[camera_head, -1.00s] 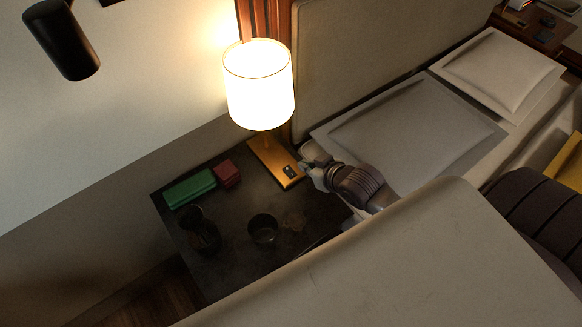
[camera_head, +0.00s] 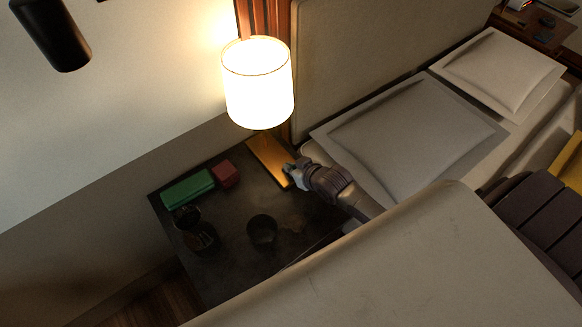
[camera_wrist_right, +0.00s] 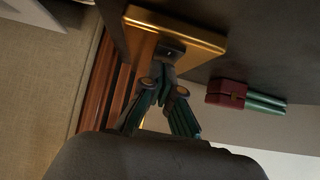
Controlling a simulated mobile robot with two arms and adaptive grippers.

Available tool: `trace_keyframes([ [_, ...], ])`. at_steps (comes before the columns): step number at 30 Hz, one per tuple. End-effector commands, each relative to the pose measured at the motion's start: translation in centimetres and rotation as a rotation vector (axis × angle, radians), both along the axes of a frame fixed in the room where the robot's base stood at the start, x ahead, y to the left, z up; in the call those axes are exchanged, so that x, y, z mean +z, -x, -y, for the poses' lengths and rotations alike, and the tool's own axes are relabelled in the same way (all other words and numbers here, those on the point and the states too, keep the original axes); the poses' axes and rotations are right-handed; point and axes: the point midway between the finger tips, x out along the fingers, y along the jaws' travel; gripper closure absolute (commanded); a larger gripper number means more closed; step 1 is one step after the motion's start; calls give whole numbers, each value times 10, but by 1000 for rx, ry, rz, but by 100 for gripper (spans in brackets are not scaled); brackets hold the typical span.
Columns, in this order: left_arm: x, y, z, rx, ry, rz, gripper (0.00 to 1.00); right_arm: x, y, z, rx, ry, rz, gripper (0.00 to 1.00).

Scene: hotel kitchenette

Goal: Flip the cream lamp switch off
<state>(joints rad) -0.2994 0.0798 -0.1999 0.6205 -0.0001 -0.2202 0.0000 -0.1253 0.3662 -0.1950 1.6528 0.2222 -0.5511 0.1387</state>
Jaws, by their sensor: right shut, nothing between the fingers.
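The lamp with the cream shade (camera_head: 258,85) is lit. Its flat golden base (camera_head: 264,153) lies on the dark bedside table. My right gripper (camera_head: 289,171) is shut and empty at the near end of this base, over the place of the small black switch, which it hides in the head view. In the right wrist view the shut fingertips (camera_wrist_right: 166,71) are right at the dark switch (camera_wrist_right: 171,47) on the base (camera_wrist_right: 203,38); I cannot tell whether they touch it. My left gripper is not in view.
On the dark table (camera_head: 228,281) are a green box (camera_head: 187,189), a small red box (camera_head: 225,174), a dark cup (camera_head: 262,230) and a dark glass-like object (camera_head: 199,235). The bed with a grey pillow (camera_head: 415,135) lies to the right.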

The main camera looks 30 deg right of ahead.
Motion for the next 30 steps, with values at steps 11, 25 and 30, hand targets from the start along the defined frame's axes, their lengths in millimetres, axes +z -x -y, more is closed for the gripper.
trace_keyframes([
  [11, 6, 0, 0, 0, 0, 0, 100, -3, 0, 0, -1, 3, -27, 100],
  [25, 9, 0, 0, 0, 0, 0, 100, 2, -15, -2, -1, 3, -26, 100],
  [30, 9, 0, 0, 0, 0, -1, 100, 2, -16, -2, -1, 3, -26, 100],
])
